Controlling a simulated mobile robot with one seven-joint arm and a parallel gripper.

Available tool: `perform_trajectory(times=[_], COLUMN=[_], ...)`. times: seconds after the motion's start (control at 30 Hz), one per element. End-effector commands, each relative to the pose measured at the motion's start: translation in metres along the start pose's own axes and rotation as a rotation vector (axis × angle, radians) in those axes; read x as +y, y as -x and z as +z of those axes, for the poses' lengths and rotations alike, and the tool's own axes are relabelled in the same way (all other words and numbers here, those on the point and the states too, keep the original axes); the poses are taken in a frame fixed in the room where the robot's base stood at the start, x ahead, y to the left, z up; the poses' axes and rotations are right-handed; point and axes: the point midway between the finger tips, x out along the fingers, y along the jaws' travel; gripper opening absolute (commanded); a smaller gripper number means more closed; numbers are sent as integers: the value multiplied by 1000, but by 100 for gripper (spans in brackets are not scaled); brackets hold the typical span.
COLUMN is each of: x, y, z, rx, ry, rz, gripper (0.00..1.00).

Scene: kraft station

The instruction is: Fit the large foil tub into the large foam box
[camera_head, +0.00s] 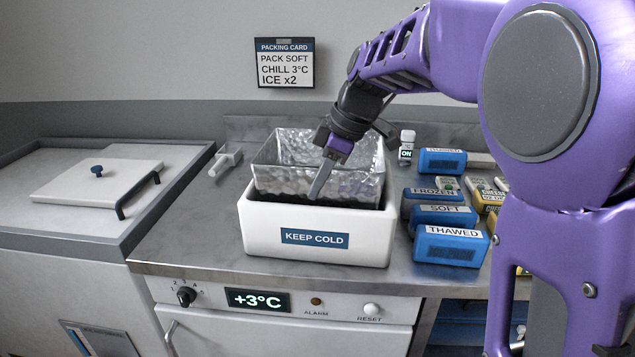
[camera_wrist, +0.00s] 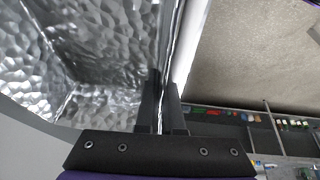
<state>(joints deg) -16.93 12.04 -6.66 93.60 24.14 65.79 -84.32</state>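The large foil tub (camera_head: 278,183) is shiny, crumpled silver and open at the top. It is over the white large foam box (camera_head: 262,232) labelled KEEP COLD, with its lower part at the box's opening. The tub's left side reaches out to the box's left edge, and dark box interior shows below its front wall. In the wrist view the two dark fingers (camera_wrist: 162,102) close around the tub's wall, with the foil inside (camera_wrist: 100,50) to the left. Whether the tub touches the box floor is hidden.
Blue packs (camera_head: 450,246) labelled THAWED, SOFT and FROZEN lie right of the box, with smaller yellow packs beyond. A white scoop-like item (camera_head: 225,161) lies left. A lidded chest (camera_head: 97,184) is far left; the counter (camera_head: 190,225) between is clear.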

Motion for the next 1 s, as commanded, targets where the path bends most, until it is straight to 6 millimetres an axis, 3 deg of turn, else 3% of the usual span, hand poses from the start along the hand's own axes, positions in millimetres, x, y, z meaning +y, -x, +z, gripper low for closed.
perform_trajectory(times=[0.37,1.0], x=[-1,0], y=[-8,1], z=[3,0], rx=[0,0], ry=[0,0], rz=[0,1], gripper=[0,0])
